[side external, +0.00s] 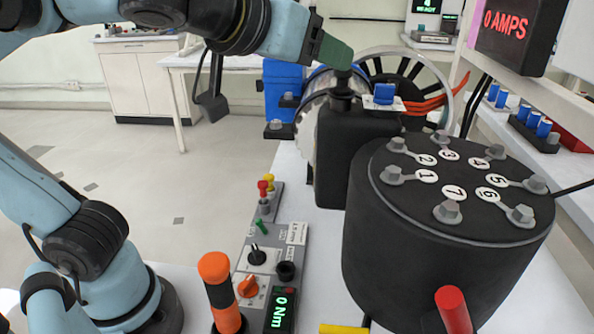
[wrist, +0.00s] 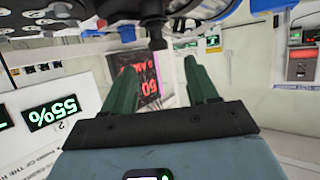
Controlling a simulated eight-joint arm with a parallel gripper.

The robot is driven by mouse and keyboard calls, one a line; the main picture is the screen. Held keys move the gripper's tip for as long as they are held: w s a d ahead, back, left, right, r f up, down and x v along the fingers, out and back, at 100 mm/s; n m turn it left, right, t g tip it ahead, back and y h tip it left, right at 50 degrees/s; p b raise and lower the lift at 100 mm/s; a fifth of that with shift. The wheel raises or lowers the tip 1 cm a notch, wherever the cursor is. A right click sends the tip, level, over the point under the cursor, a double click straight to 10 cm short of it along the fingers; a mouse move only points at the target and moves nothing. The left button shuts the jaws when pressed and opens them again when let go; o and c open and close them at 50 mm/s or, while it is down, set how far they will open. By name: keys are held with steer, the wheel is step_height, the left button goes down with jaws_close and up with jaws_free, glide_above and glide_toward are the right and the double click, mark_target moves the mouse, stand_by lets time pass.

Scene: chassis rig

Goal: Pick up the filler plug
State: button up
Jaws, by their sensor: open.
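A small dark plug with a round knob (side external: 343,79), which looks like the filler plug, stands upright on the neck of a black tank (side external: 352,150). In the wrist view the plug (wrist: 157,35) hangs down from the top edge, because that view is upside down. My gripper (side external: 342,54) has green fingers and comes in from the upper left, tilted down, with its tips just above the plug in the side view. In the wrist view my gripper (wrist: 160,64) is open, its fingers apart with nothing between them. The side view cannot show whether they touch the plug.
A blue-handled part (side external: 384,93) sits on the tank's top right of the plug. A spoked wheel (side external: 400,80) stands behind. A black drum with numbered bolts (side external: 450,200) stands in front right. An orange-handled tool (side external: 218,285) stands at front left.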

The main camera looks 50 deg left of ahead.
mark_target(336, 95)
steer(key=shift+f+x, duration=0.25)
steer(key=shift+x, duration=1.15)
steer(key=shift+f+x, duration=0.2)
steer(key=shift+x, duration=1.15)
steer(key=shift+s+d, duration=0.1)
steer(key=shift+s, duration=0.05)
jaws_close()
steer(key=shift+r, duration=0.1)
